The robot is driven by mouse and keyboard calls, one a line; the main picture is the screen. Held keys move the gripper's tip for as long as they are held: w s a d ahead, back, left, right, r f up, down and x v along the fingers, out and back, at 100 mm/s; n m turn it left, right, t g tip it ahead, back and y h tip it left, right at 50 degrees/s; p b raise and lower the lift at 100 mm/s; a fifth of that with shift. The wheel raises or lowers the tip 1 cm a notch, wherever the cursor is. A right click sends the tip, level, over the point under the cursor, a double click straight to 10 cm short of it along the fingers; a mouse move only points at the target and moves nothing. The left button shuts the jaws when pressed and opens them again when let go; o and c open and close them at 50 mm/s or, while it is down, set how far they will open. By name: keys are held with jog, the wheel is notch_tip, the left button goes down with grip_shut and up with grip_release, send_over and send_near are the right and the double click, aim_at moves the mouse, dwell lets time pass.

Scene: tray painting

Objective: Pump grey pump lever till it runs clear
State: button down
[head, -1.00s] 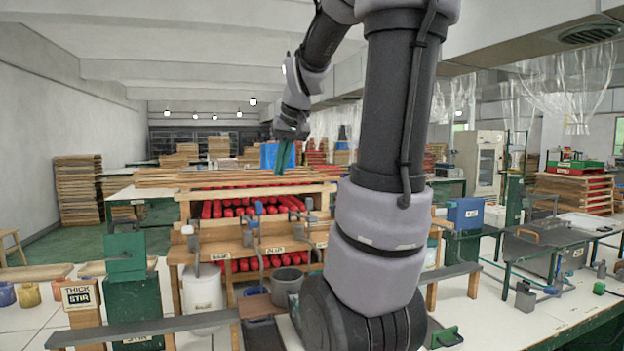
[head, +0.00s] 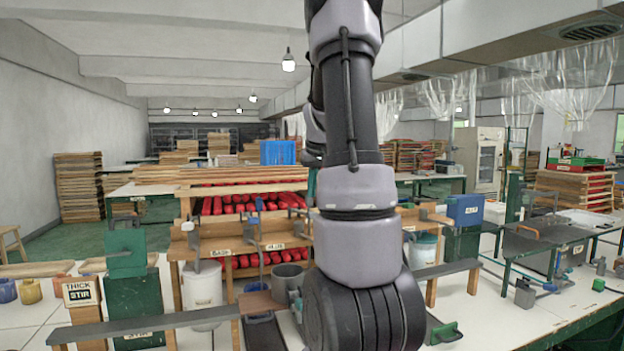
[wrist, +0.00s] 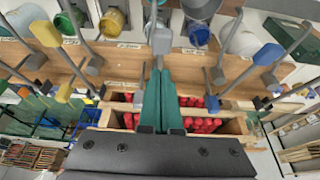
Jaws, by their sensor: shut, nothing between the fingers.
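In the wrist view, my gripper (wrist: 160,78) is shut and empty, its two teal fingers pressed together. A lever with a grey knob (wrist: 162,41) stands just beyond the fingertips, very close to them; I cannot tell whether they touch. Levers with a blue knob (wrist: 269,54) and a yellow knob (wrist: 45,33) stand to either side along the wooden bench (wrist: 125,64). In the head view, my arm hides most of the gripper and the lever in front of it; only a teal sliver of finger (head: 311,186) shows.
Several buckets line the bench, including a yellow one (wrist: 113,22) and a white one (wrist: 245,40). In the head view, a grey pot (head: 287,279) stands before the bench. Red rolls (head: 240,208) lie behind it. A "THICK STIR" sign (head: 82,293) stands at left.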

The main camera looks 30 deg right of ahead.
jog(key=shift+f, duration=0.75)
jog(key=shift+f, duration=5.3)
notch_tip(320, 180, up, 10)
jog(key=shift+f, duration=0.2)
jog(key=shift+r, duration=0.55)
